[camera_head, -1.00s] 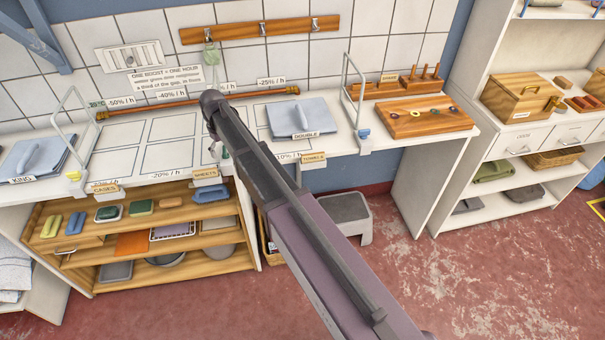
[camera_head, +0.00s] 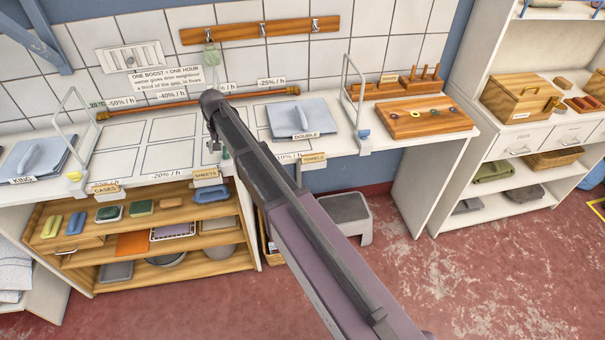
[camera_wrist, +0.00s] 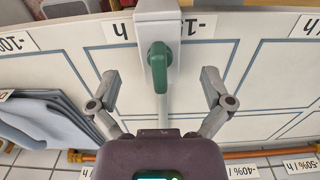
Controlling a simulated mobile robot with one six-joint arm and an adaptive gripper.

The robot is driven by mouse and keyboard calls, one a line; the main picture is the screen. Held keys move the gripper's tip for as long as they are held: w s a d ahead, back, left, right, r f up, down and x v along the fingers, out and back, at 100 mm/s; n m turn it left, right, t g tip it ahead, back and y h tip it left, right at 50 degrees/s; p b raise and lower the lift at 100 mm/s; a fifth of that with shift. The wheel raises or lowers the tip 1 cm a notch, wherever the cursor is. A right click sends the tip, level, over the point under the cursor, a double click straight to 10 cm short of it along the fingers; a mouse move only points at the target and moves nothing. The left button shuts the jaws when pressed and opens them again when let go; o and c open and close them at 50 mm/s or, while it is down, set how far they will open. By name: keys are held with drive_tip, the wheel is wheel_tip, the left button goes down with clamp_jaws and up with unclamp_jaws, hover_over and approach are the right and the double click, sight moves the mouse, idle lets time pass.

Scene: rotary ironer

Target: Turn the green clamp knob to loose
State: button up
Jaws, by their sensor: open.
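The green clamp knob (camera_wrist: 158,65) is in the upper middle of the wrist view, mounted on a white clamp block (camera_wrist: 159,22) at the table edge. Its handle lies lengthwise in the picture, along the block. My gripper (camera_wrist: 160,80) is open, with one finger on each side of the knob and clear gaps between. Neither finger touches it. In the head view my arm hides most of the clamp; only a small bit of the green knob (camera_head: 225,154) shows beside my gripper (camera_head: 214,146).
The white table (camera_head: 330,147) has marked rectangles. A folded blue stack (camera_head: 300,115) labelled DOUBLE lies right of my arm; another blue stack (camera_head: 38,158) is at far left. A wire hoop (camera_head: 345,85) stands to the right. Wooden shelves (camera_head: 120,255) are below. A grey step stool (camera_head: 347,212) stands on the floor.

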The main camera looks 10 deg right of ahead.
sight(224, 150)
drive_tip(key=shift+r+p, duration=6.45)
drive_tip(key=shift+r, duration=0.4)
drive_tip(key=s+d+f+b, duration=0.4)
drive_tip(key=s+d, duration=0.6)
drive_tip(key=s, duration=0.1)
drive_tip(key=s+d+f+b, duration=0.4)
drive_tip(key=s+d, duration=0.7)
drive_tip(key=shift+s+d, duration=0.15)
drive_tip(key=shift+s, duration=0.1)
drive_tip(key=s, duration=0.1)
drive_tip(key=s+d, duration=0.1)
drive_tip(key=s, duration=0.1)
drive_tip(key=shift+s+d, duration=0.2)
drive_tip(key=shift+d, duration=0.2)
